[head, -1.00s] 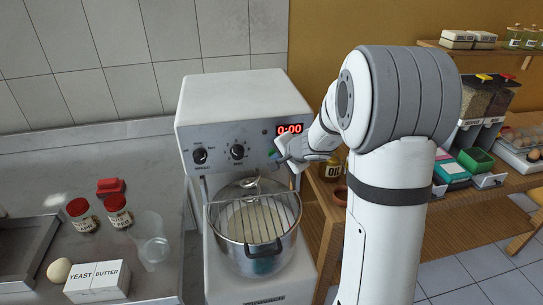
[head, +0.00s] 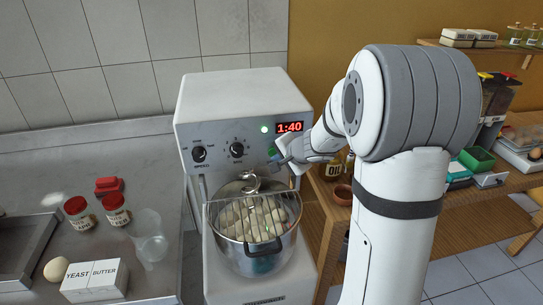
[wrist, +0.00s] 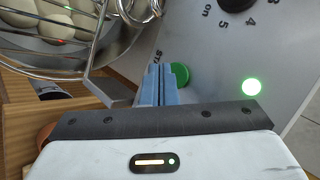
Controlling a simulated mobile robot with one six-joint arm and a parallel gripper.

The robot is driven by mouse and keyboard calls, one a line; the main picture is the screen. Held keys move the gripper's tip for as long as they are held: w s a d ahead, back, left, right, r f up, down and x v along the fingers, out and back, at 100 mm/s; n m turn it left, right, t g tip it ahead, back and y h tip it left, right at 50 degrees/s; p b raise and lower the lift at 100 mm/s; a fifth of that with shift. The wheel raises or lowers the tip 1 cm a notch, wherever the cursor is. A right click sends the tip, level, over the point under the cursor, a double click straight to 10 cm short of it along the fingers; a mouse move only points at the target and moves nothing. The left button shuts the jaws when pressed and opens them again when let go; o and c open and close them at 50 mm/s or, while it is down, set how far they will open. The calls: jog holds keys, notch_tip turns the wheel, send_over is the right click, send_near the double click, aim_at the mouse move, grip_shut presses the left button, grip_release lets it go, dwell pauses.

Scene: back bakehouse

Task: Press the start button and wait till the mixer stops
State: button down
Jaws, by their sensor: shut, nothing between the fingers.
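The mixer (head: 240,84) stands in the middle of the head view. Its red display (head: 289,127) reads 1:40 and a green lamp (head: 264,129) is lit beside it. The lamp also glows in the wrist view (wrist: 251,87). The green start button (wrist: 181,74) shows just beyond my fingertips. My gripper (wrist: 160,82) is shut and empty, its blue fingers at the button; whether they touch it I cannot tell. The bowl (head: 258,258) holds pale dough pieces under a wire guard (head: 230,197), with the hook (head: 250,183) above them.
Two dials (head: 237,150) sit on the mixer's face left of the button. A wooden shelf with goods stands right.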

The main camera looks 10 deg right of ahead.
jog(key=s+b, duration=0.2)
jog(key=s, duration=0.3)
dwell(0.5)
dwell(0.5)
jog(key=s+a+r+n+g, duration=0.1)
jog(key=s+a+n+g, duration=0.2)
jog(key=s, duration=0.4)
jog(key=s+a+r+n+g, duration=0.1)
jog(key=s+a+r+n, duration=0.2)
jog(key=s, duration=0.4)
jog(key=s+d+f+n+g+h, duration=0.2)
jog(key=s+d+n, duration=0.3)
jog(key=s, duration=0.7)
jog(key=shift+s+h, duration=0.15)
jog(key=shift+h, duration=0.75)
